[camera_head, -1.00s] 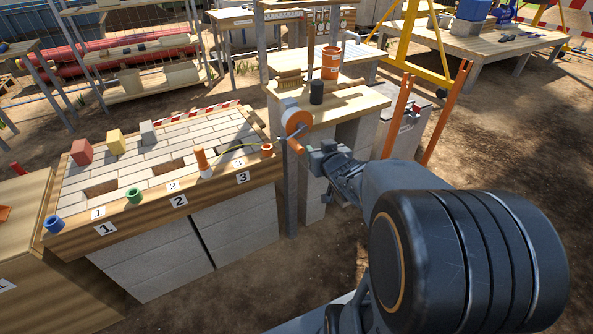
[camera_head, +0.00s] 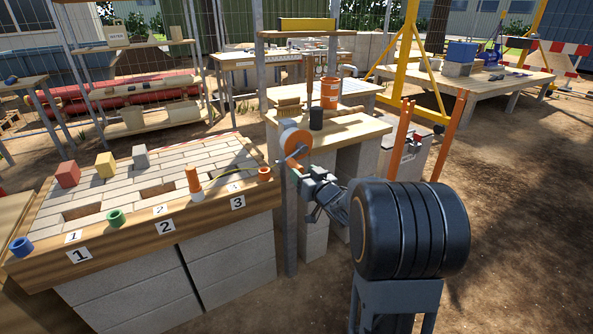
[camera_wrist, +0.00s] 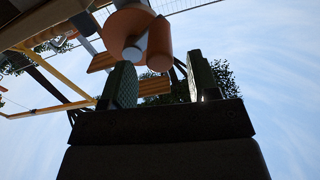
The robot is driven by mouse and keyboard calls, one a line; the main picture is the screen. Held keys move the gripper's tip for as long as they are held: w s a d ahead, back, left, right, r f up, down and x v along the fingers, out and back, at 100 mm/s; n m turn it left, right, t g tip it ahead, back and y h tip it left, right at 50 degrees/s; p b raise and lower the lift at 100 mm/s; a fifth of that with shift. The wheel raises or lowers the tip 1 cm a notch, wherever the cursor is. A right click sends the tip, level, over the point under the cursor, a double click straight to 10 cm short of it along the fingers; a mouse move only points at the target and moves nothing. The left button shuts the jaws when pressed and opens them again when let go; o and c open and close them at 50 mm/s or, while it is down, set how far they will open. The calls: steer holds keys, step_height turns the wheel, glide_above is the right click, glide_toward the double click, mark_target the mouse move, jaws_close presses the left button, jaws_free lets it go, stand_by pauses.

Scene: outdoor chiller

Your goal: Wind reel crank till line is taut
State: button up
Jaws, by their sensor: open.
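A yellow-green line (camera_head: 232,169) runs slack in a curve from near an orange-and-white post (camera_head: 194,182) toward an orange ring (camera_head: 264,174). My gripper (camera_head: 306,174) is just below and right of the reel. In the wrist view, its two fingers (camera_wrist: 160,85) are apart, with the orange reel (camera_wrist: 125,30) and an orange cylindrical handle (camera_wrist: 159,52) beyond the fingertips. I cannot tell whether either finger touches the handle.
A brick-topped table (camera_head: 150,190) with numbered cards, coloured blocks and rings stands at left. The bench (camera_head: 350,131) by the reel holds a black cylinder (camera_head: 316,118) and an orange bucket (camera_head: 329,93). Orange uprights (camera_head: 401,135) stand at right. Open dirt lies at far right.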

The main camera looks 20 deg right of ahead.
steer(key=shift+w+a+b, duration=0.15)
steer(key=shift+w+b, duration=0.05)
steer(key=shift+w, duration=1.05)
steer(key=shift+w+a+b, duration=0.15)
steer(key=shift+w, duration=1.05)
steer(key=shift+c, duration=0.5)
jaws_close()
